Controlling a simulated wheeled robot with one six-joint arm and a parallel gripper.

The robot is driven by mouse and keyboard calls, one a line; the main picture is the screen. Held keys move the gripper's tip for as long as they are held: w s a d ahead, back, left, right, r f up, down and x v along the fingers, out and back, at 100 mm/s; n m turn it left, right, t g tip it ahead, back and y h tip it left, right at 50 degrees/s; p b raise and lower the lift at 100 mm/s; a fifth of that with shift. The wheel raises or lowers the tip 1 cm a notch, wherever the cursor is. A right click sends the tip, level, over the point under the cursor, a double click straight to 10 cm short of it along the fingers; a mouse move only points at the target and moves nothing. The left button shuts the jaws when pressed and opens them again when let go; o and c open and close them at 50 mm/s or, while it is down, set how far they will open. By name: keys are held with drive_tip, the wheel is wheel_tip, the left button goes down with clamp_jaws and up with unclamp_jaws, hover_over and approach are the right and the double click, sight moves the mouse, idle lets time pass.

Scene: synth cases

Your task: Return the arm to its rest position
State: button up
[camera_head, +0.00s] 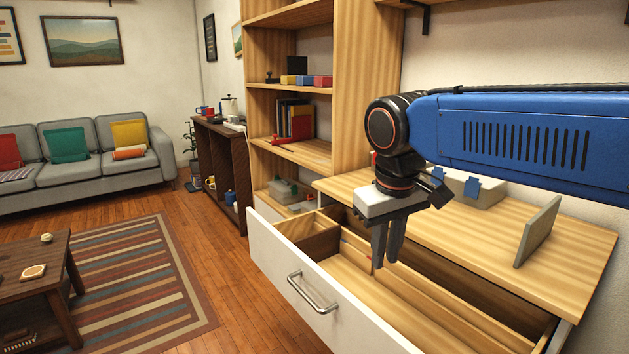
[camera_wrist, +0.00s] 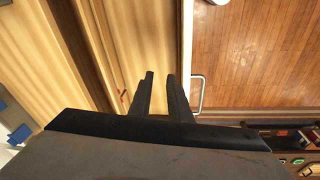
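My blue arm (camera_head: 520,140) reaches in from the right in the head view. My gripper (camera_head: 385,262) points down over the open drawer (camera_head: 318,312). In the wrist view my gripper's two dark fingers (camera_wrist: 160,74) stand a little apart with nothing between them. The drawer is pulled out and has wooden dividers. A small red thing (camera_wrist: 123,97) shows in the drawer, beside the fingers in the wrist view. I cannot tell what it is.
The wooden top (camera_head: 470,235) above the drawer carries an upright grey-green panel (camera_head: 538,231) and a grey box with blue parts (camera_head: 468,187). A tall shelf (camera_head: 365,80) stands behind. The drawer handle (camera_head: 312,293) juts forward. Open floor (camera_head: 250,310) lies left of the drawer.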

drive_tip(key=s+d+f+m+t, duration=0.2)
drive_tip(key=s+d+f+m, duration=0.2)
drive_tip(key=s+d+f, duration=0.9)
drive_tip(key=d+f, duration=0.1)
drive_tip(key=d, duration=0.1)
drive_tip(key=shift+s+d+f+m+t, duration=0.25)
drive_tip(key=shift+d+f+m+t, duration=0.05)
drive_tip(key=shift+d+t, duration=0.1)
